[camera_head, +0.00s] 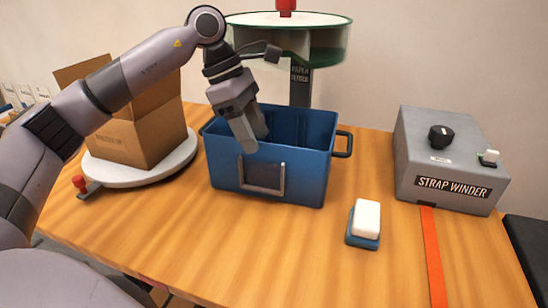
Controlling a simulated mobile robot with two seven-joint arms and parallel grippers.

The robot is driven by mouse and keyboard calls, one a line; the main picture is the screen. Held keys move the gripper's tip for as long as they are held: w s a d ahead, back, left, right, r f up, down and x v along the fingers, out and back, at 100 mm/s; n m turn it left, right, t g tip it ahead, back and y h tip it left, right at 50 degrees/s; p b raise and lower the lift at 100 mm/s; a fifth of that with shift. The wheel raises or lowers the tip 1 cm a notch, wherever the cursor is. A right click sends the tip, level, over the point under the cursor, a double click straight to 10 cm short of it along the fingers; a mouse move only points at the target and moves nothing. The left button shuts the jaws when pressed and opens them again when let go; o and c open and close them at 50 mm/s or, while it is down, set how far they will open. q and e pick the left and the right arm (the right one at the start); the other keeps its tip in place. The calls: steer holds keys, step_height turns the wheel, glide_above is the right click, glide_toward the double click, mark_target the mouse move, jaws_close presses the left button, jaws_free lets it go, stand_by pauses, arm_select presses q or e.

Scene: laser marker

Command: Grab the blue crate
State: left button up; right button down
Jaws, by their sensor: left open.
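The blue crate (310,178) stands upright on the wooden table near the middle. It has a metal label frame on its front and a dark handle on its right end. My left gripper (257,143) reaches down over the crate's left part, with its fingers at the front rim. It is open, and one finger is in front of the other. I cannot tell whether the fingers touch the crate wall. Part of the crate's inside and rear rim is hidden behind the gripper. My right gripper is not in view.
An open cardboard box (140,132) sits on a white round turntable (110,172) at the left. A grey strap winder (447,160) with an orange strap (431,255) stands at the right. A white block on a blue base (364,222) lies front right. A green-rimmed round dispenser (325,42) stands behind the crate.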

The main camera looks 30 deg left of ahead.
mark_target(274, 152)
arm_select(q)
steer(key=x, duration=0.5)
steer(key=shift+d, duration=0.15)
steer(key=shift+c, duration=0.3)
jaws_close()
steer(key=shift+w+r, duration=0.1)
stand_by(0.9)
